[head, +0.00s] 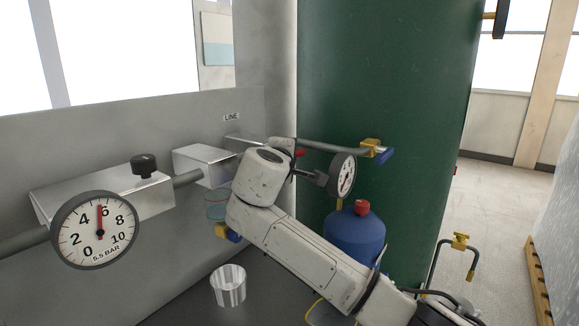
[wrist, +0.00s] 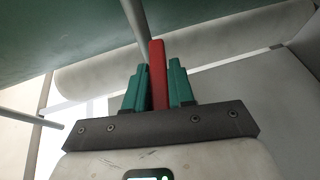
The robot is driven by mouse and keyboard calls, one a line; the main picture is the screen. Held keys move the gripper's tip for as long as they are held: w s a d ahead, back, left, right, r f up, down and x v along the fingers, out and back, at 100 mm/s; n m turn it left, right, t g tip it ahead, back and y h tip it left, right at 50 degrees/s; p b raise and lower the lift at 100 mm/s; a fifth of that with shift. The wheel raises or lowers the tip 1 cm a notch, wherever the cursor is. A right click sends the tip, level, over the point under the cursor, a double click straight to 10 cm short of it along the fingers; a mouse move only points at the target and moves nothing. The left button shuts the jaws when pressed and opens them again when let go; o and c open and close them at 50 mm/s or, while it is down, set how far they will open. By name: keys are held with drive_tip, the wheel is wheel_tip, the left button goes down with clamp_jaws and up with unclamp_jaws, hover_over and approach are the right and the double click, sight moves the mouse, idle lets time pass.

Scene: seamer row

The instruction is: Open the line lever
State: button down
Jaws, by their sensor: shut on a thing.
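The red lever (wrist: 157,70) stands between the two teal fingers of my gripper (wrist: 156,88) in the wrist view, and the fingers are closed on it. Its end sticks out past the fingertips. In the head view only a small red piece of the lever (head: 299,153) shows, beside the pipe (head: 335,149) near the green tank. My wrist hides the fingers and the lever's pivot there. A LINE label (head: 231,117) is on the grey panel, up and left of my wrist.
A large gauge (head: 95,230) and a black knob (head: 145,164) are at left. A second gauge (head: 343,175) is close right of my wrist. A blue bottle (head: 355,238) stands by the green tank (head: 390,70).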

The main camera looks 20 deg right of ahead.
drive_tip(key=shift+f+t+b, duration=0.1)
drive_tip(key=shift+t+b, duration=0.25)
drive_tip(key=shift+t, duration=0.05)
drive_tip(key=c, duration=1)
unclamp_jaws()
drive_tip(key=shift+c, duration=0.2)
drive_tip(key=shift+a+r, duration=0.1)
drive_tip(key=shift+r, duration=0.1)
drive_tip(key=f+v, duration=0.1)
drive_tip(key=v, duration=0.9)
drive_tip(key=shift+s+a+r, duration=0.25)
drive_tip(key=shift+s+r, duration=0.05)
drive_tip(key=shift+r, duration=0.05)
